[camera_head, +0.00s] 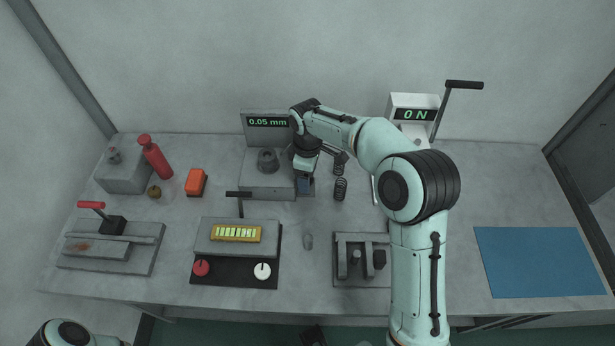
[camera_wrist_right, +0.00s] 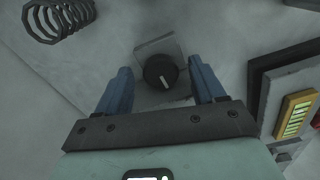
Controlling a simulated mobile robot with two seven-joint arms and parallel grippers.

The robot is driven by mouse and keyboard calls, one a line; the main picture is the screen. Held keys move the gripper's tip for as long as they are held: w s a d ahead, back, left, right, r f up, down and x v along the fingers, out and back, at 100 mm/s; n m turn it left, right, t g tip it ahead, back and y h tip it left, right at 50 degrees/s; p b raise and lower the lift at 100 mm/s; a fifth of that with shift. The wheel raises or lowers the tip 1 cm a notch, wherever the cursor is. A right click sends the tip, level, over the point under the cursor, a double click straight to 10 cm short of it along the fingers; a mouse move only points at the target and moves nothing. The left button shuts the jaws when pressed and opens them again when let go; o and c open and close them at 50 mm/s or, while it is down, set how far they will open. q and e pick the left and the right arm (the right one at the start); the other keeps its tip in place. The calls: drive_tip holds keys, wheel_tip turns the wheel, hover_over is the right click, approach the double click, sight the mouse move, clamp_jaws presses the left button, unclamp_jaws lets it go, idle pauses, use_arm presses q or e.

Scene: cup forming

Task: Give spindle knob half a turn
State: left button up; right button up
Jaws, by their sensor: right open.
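The spindle knob (camera_wrist_right: 157,70) is a round black knob with a white mark, on a light grey square plate (camera_wrist_right: 160,46) in the right wrist view. The mark points towards the bottom of that picture. My right gripper (camera_wrist_right: 160,68) is open, with one blue finger on each side of the knob and a visible gap on both sides. In the head view my right gripper (camera_head: 305,184) is at the right end of the grey machine (camera_head: 262,184) with the 0.05 mm display (camera_head: 267,122). There the knob is hidden. My left gripper is out of view.
Black springs (camera_head: 340,189) stand just right of the gripper. A red bottle (camera_head: 155,158) and orange block (camera_head: 195,182) are left. A blue mat (camera_head: 540,262) lies at right.

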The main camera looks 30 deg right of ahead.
drive_tip(key=shift+f, duration=0.6)
drive_tip(key=c, duration=1.1)
drive_tip(key=shift+o, duration=0.2)
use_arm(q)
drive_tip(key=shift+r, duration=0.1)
use_arm(e)
drive_tip(key=shift+r, duration=0.1)
drive_tip(key=shift+n+p, duration=0.8)
drive_tip(key=shift+n, duration=0.5)
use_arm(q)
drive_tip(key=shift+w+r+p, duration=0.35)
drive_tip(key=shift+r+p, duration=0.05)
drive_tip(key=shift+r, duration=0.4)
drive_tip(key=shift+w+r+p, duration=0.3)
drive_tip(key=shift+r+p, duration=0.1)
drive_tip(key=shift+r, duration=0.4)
use_arm(e)
drive_tip(key=shift+w+n, duration=0.1)
drive_tip(key=shift+n, duration=1.5)
